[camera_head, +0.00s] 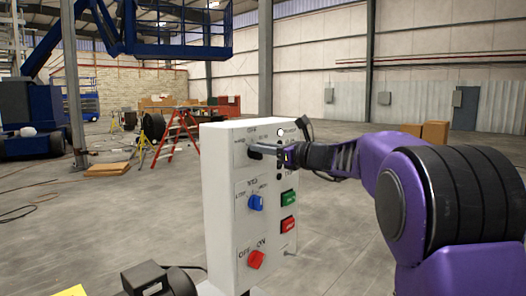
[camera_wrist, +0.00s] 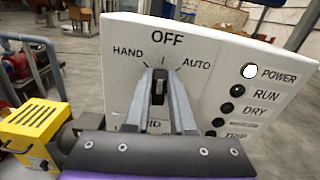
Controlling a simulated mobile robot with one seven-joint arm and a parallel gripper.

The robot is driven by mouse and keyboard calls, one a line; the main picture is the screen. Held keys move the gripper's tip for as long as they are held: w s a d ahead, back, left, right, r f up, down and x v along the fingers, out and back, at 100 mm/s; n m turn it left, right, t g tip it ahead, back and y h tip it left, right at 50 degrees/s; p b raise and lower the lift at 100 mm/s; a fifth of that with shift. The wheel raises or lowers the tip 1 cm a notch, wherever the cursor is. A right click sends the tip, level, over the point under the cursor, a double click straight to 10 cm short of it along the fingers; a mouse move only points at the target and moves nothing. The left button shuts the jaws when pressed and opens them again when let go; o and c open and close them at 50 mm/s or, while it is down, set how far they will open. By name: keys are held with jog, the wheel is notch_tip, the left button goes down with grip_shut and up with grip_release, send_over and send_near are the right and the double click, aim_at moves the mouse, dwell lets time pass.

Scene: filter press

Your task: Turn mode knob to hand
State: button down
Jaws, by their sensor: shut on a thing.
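The mode knob (camera_wrist: 158,90) is black and sits on a white control panel (camera_wrist: 125,85) marked HAND at left, OFF at top and AUTO at right. Its upper end points up, about toward OFF. My gripper (camera_wrist: 160,84) is shut on the knob, with one grey finger on each side of it. In the head view my gripper (camera_head: 262,151) reaches the upper part of the panel (camera_head: 223,190) from the right. There the fingers largely hide the knob.
Below are a blue knob (camera_head: 256,202), a red knob (camera_head: 256,260), a green button (camera_head: 288,198) and a red button (camera_head: 288,225). A white POWER lamp (camera_wrist: 249,71) sits right of the knob. A yellow box (camera_wrist: 32,122) shows at lower left.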

jog(key=shift+s+a+f+n+b, duration=0.1)
jog(key=shift+s+n+b, duration=0.05)
jog(key=shift+n+b, duration=1.15)
jog(key=shift+s+a+f+n+b, duration=0.1)
jog(key=shift+a+f+n+b, duration=0.05)
jog(key=shift+n+b, duration=1.15)
jog(key=shift+s+a+f+n+b, duration=0.1)
jog(key=shift+s+n+b, duration=0.05)
jog(key=shift+n+b, duration=1.15)
jog(key=shift+r, duration=0.1)
jog(key=c, duration=0.8)
grip_release()
jog(key=shift+a, duration=0.1)
jog(key=shift+o, duration=0.2)
jog(key=v, duration=1.7)
jog(key=shift+b, duration=0.45)
jog(key=shift+s, duration=0.15)
